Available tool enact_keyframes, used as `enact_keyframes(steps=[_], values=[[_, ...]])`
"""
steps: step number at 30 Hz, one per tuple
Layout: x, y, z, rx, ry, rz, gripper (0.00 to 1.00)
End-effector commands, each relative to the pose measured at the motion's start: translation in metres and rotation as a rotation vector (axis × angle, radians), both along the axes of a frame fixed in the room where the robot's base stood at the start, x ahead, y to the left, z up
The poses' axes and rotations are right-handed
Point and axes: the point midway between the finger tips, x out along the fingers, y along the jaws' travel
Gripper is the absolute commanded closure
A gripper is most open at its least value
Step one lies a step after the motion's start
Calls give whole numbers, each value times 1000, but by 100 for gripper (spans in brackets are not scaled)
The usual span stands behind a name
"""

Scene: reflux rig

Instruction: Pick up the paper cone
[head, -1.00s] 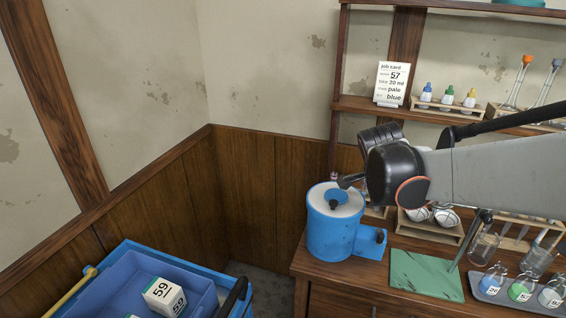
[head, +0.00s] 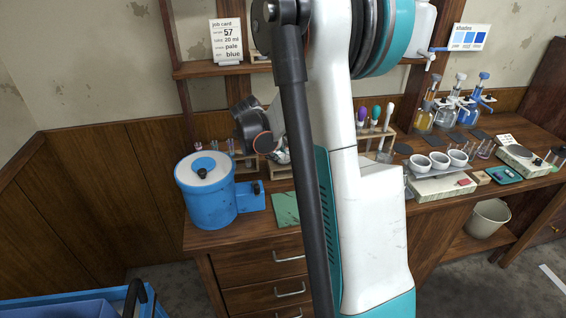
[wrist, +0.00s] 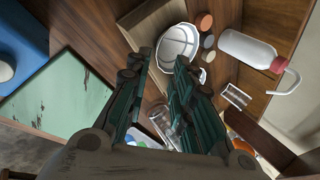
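A white, ribbed paper cone (wrist: 180,44) shows in the wrist view just beyond my fingertips, in front of a wooden tray or rack. Its lower part is partly covered by the right finger. My gripper (wrist: 158,68) is open and empty, its two dark green fingers apart, with the cone ahead of them and nearer the right finger. I cannot tell whether they touch. In the head view, a white bit of the cones (head: 281,156) shows beside my arm, which hides most of that area and the fingers.
A blue drum with a white lid (head: 207,190) stands at the bench's left end, beside a green mat (head: 285,208). In the wrist view, a white bottle with a red cap (wrist: 247,50) and clear glassware (wrist: 166,126) lie close to the fingers. Cups (head: 438,160) stand further right.

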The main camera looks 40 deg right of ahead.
Motion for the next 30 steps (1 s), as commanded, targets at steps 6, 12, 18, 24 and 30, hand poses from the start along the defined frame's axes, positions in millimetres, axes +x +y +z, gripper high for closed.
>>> enact_keyframes(steps=[6, 12, 18, 24, 30], values=[[3, -6, -10, 0, 0, 1, 78], [10, -17, -30, -1, 0, 0, 78], [16, -29, -50, -1, -1, 1, 78], [16, -31, -50, -1, 0, 2, 78], [16, -30, -50, -1, 0, 2, 97]])
